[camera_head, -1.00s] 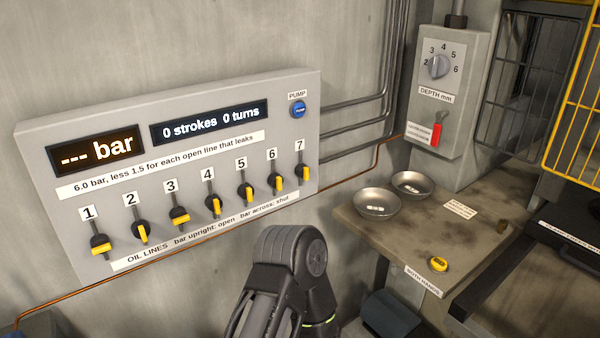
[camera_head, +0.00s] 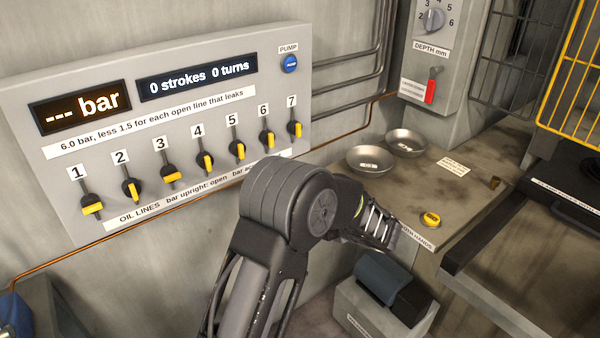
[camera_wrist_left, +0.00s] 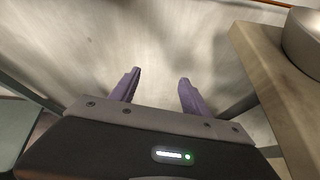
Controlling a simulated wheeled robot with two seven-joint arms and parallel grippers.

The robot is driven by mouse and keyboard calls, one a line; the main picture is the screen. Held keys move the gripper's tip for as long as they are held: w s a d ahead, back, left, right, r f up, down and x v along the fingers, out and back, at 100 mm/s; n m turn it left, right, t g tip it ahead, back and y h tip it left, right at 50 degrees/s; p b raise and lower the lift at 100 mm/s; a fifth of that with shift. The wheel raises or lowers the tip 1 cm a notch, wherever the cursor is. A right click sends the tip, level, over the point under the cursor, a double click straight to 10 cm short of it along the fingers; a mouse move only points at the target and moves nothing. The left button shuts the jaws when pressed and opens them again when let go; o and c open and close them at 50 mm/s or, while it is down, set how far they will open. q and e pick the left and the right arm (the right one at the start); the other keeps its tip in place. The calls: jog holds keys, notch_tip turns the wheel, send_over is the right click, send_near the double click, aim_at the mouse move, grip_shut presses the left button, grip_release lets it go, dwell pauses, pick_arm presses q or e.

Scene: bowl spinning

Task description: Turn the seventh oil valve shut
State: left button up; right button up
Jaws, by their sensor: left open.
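The seventh oil valve (camera_head: 295,129) is at the right end of the valve row on the grey panel (camera_head: 210,85). Its yellow bar stands upright, which the panel label gives as open. My left arm rises in front of the panel's lower right and bends right toward the table; its fingers cannot be made out in the head view. In the left wrist view my left gripper (camera_wrist_left: 158,88) has two purple fingers apart with nothing between them, facing a grey wall. It is apart from the valve. My right gripper is not in view.
Bars one (camera_head: 92,208) and three (camera_head: 170,176) lie across; the other valves' bars are upright. The display (camera_head: 80,107) reads "--- bar". A blue pump button (camera_head: 290,64) sits above valve seven. Two metal bowls (camera_head: 370,160) and a yellow button (camera_head: 430,219) are on the table.

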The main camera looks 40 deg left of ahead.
aim_at(299, 132)
pick_arm(q)
jog(key=w+a+r+t+y, duration=0.1)
jog(key=w+r+y, duration=0.1)
jog(key=r, duration=0.7)
jog(key=w+a+r+m+t+y, duration=0.1)
jog(key=w+a+r+y, duration=0.1)
jog(key=r, duration=0.8)
jog(key=shift+y, duration=0.9)
jog(key=shift+p+x, duration=0.55)
jog(key=shift+x, duration=3.45)
jog(key=shift+f, duration=0.1)
grip_shut()
